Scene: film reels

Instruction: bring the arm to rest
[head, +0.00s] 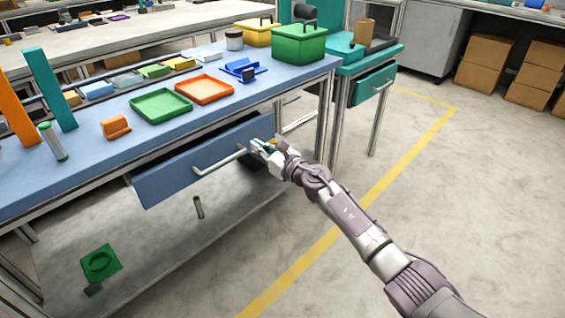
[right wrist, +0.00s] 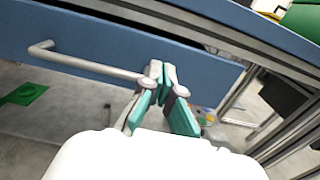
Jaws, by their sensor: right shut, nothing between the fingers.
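My right gripper (head: 262,150) is in front of the right part of a blue drawer front (head: 165,180) under the workbench. In the right wrist view the gripper (right wrist: 160,70) has its teal fingertips together, with nothing between them. The drawer's metal bar handle (head: 218,162) is just left of the fingers; in the right wrist view the handle (right wrist: 90,65) runs up to beside the fingertips, and I cannot tell whether they touch it. A dark gap shows above the drawer front at its right end in the right wrist view. My left gripper is not in view.
The blue workbench top (head: 80,165) carries a green tray (head: 160,106), an orange tray (head: 204,90) and a green box (head: 299,45). A teal side table (head: 375,57) stands at the right. A green item (head: 100,262) lies below the bench.

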